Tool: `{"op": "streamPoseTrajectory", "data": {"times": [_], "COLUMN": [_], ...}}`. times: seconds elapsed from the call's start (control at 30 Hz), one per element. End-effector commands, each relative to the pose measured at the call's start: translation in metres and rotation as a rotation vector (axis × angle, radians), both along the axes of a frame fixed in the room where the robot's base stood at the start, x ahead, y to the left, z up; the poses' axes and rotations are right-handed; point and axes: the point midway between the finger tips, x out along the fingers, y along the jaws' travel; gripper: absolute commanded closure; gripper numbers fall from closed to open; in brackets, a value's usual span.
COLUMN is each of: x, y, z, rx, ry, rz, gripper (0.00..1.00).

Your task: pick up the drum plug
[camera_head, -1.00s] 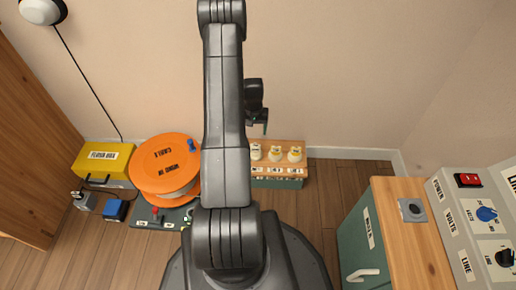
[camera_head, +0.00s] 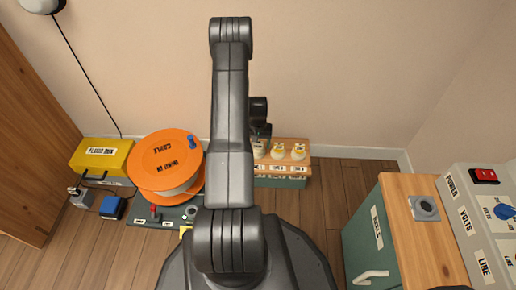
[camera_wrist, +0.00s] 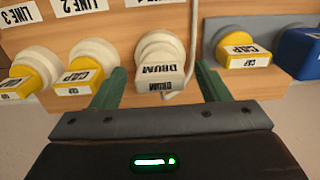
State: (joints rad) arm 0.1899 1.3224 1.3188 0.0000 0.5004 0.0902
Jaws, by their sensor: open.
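The drum plug (camera_wrist: 162,72) is a pale white plug with a "DRUM" label in the middle of the wrist view. It sits at the wooden line board (camera_wrist: 108,22), with a white cord running beside it. My gripper (camera_wrist: 160,82) is open, with one green finger on each side of the plug and gaps visible between. Whether the fingers reach fully around it I cannot tell. In the head view my gripper (camera_head: 262,133) is over the left end of the board, partly covering the plug there.
Yellow cap plugs (camera_wrist: 82,73) sit left of the drum plug; another cap (camera_wrist: 243,55) and a blue block (camera_wrist: 302,48) are to its right. The orange cable drum (camera_head: 165,160) stands left of my arm. A green cabinet (camera_head: 372,235) stands right, with bare floor between.

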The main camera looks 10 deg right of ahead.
Motion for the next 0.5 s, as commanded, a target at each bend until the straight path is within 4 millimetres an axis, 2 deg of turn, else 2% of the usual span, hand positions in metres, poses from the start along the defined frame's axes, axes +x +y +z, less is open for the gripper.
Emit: {"op": "streamPoseTrajectory", "data": {"times": [0.1,0.37,0.5], "x": [0.0002,0.0002,0.0002], "y": [0.0,0.0002,0.0002], "z": [0.0014,0.0015,0.0016], "rx": [0.0,0.0,0.0], "ry": [0.0,0.0,0.0], "rz": [0.0,0.0,0.0], "gripper": [0.31,0.82,0.84]}}
